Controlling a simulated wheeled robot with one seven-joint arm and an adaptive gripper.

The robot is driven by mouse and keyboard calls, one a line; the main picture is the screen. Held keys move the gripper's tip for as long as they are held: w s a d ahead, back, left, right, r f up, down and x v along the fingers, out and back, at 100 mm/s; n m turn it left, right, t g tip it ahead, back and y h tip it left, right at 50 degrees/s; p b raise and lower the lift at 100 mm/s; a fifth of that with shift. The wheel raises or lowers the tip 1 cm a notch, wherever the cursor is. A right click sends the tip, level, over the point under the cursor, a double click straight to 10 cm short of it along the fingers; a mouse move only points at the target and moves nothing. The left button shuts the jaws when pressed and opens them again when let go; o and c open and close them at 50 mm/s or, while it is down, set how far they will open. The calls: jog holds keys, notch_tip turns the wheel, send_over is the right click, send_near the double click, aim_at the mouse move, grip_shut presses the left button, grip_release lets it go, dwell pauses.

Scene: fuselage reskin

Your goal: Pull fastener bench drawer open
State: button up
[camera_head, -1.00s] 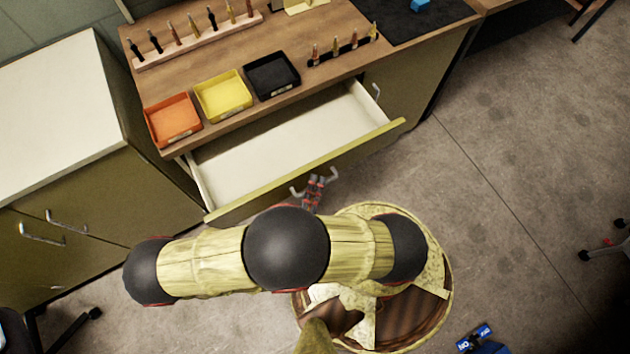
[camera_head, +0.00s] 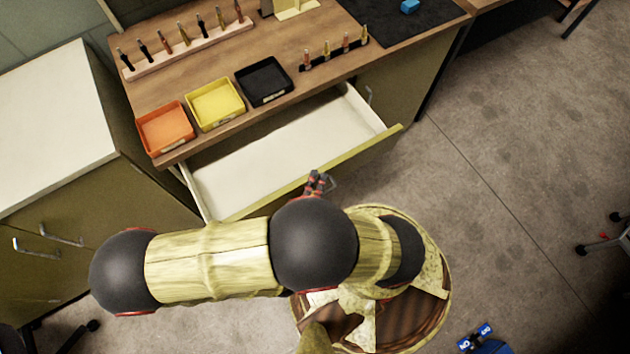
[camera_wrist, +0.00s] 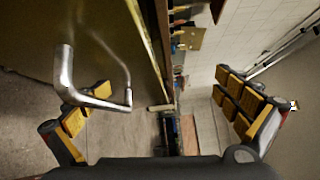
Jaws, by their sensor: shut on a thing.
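The fastener bench drawer stands pulled well out in the head view; its olive front (camera_head: 375,142) is clear of the bench and its white interior (camera_head: 285,150) looks empty. My gripper (camera_head: 318,183) is at the drawer front, partly hidden behind my arm. In the wrist view my gripper (camera_wrist: 160,85) shows its yellow-padded fingers on either side of the picture. The metal bar handle (camera_wrist: 64,72) lies by the left finger and runs in between the fingers. My gripper is shut on this handle, though the exact contact is hard to see.
The wooden bench top (camera_head: 215,60) holds an orange tray (camera_head: 165,128), a yellow tray (camera_head: 215,103), a black tray (camera_head: 264,82) and racks of fasteners. A white-topped cabinet (camera_head: 50,120) stands close on the left. The floor (camera_head: 520,150) at right is mostly clear.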

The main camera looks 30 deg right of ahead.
jog(key=shift+a+r, duration=0.15)
jog(key=shift+r, duration=0.35)
jog(key=shift+v, duration=0.95)
jog(key=shift+c, duration=0.3)
jog(key=shift+s+a+f+p, duration=0.2)
jog(key=shift+s+a+f, duration=0.15)
jog(key=shift+s+a, duration=0.35)
jog(key=shift+s+a+f+p, duration=0.2)
jog(key=shift+s+a+f, duration=0.15)
jog(key=shift+s+a, duration=0.3)
jog(key=c, duration=0.4)
jog(key=shift+o, duration=0.3)
jog(key=shift+s+a+r, duration=0.1)
jog(key=shift+s+a, duration=0.3)
jog(key=shift+s, duration=0.2)
jog(key=shift+s+a, duration=0.4)
jog(key=shift+s, duration=0.15)
jog(key=shift+c, duration=0.3)
jog(key=shift+s, duration=0.25)
jog(key=c, duration=1)
jog(key=shift+f, duration=0.2)
jog(key=shift+w+a+f+p, duration=0.1)
jog(key=shift+a+f+p, duration=0.1)
jog(key=shift+p, duration=0.1)
